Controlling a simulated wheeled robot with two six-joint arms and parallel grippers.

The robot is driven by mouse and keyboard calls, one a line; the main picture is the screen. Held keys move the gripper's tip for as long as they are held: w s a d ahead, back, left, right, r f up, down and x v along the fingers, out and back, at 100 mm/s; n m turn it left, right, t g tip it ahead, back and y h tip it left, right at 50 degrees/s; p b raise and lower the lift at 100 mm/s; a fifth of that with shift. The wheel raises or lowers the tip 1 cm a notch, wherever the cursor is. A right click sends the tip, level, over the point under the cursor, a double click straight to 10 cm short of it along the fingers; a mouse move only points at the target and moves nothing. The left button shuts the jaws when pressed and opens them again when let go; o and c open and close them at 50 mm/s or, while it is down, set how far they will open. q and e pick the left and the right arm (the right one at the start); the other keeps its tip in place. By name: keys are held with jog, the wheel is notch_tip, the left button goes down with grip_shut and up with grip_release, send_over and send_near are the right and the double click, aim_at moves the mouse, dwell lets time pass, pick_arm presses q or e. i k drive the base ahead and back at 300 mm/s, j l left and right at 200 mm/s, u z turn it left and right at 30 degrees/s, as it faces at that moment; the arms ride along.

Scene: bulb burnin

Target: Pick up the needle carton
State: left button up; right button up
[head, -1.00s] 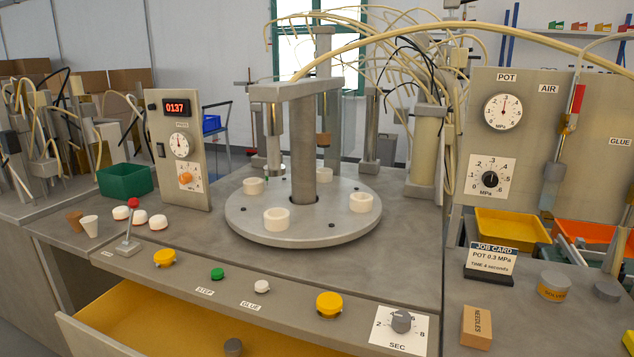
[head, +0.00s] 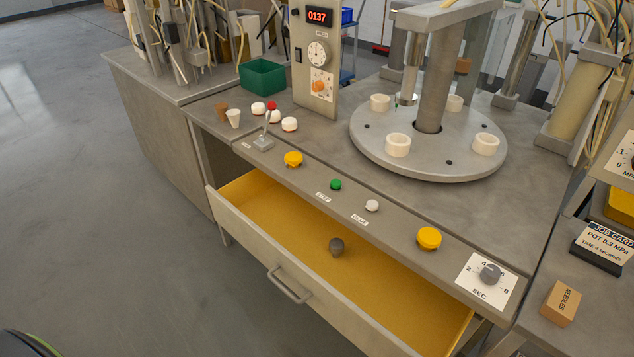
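The needle carton (head: 561,304) is a small tan box lettered NEEDLES. It lies on the grey bench top at the lower right of the head view, to the right of the SEC dial and in front of the job card. Nothing touches or covers it. Neither of my grippers shows in the head view.
The job card (head: 601,246) stands behind the carton. A SEC dial (head: 490,274) is left of it. A round turntable (head: 428,160) stands behind.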

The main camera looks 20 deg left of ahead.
aim_at(561, 303)
jog(key=u, duration=0.95)
jog(key=z, duration=1.95)
jog(key=l, duration=0.1)
jog(key=i+u, duration=0.05)
